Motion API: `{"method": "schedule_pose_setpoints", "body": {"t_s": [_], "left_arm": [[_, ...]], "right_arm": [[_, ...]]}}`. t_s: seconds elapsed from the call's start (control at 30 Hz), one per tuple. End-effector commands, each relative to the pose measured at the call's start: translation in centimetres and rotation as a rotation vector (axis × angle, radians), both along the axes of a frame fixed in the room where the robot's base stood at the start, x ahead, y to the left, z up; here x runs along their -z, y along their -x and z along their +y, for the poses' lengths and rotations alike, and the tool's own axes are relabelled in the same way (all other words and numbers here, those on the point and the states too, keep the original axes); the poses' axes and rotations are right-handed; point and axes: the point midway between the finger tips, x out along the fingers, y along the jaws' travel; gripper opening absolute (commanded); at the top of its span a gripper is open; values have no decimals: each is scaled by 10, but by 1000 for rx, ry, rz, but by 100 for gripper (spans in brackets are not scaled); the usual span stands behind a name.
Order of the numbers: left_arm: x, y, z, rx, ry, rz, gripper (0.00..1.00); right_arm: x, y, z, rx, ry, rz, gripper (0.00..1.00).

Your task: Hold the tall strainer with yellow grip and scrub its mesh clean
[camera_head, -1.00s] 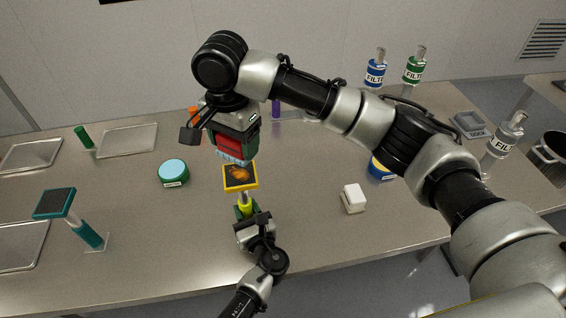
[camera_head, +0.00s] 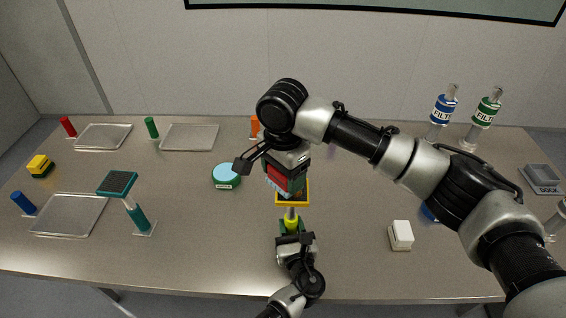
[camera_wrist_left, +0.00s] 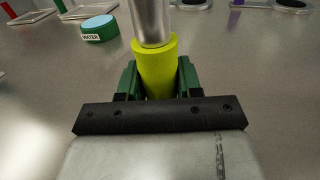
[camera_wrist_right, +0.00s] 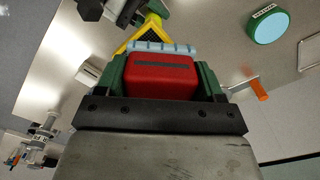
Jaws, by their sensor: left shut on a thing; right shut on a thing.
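The tall strainer has a yellow grip (camera_head: 291,222), a metal shaft (camera_wrist_left: 151,22) and a square yellow frame (camera_head: 301,201). My left gripper (camera_head: 292,234) is shut around the grip and holds the strainer upright above the table's front part. My right gripper (camera_head: 288,165) is shut on a red scrubber (camera_head: 278,179) with pale blue bristles, which also shows in the right wrist view (camera_wrist_right: 161,76). The scrubber is over the frame, bristles toward it, and hides most of the mesh. In the right wrist view the bristles (camera_wrist_right: 158,47) overlap the yellow frame (camera_wrist_right: 150,31); contact is unclear.
A green dish labelled water (camera_head: 227,177) stands left of the strainer. A teal strainer (camera_head: 118,184) stands further left, with trays (camera_head: 68,216) around it. A white block (camera_head: 401,235) lies to the right. Filter bottles (camera_head: 484,113) stand behind my right arm.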

Motion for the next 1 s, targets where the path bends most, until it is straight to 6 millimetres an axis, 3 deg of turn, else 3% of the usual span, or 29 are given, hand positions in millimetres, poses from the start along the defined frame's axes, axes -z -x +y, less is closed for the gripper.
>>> {"method": "schedule_pose_setpoints", "body": {"t_s": [0.13, 0.17, 0.57, 1.0], "left_arm": [[0, 0, 0, 0, 0, 0, 7], [0, 0, 0, 0, 0, 0, 7], [0, 0, 0, 0, 1, 0, 7], [0, 0, 0, 0, 0, -1, 7]], "right_arm": [[20, 0, -3, 2, 1, 3, 46], [15, -1, -6, 2, 0, -1, 42], [20, -1, -43, 2, 2, 1, 42], [20, 1, 1, -2, -1, 3, 42]]}}
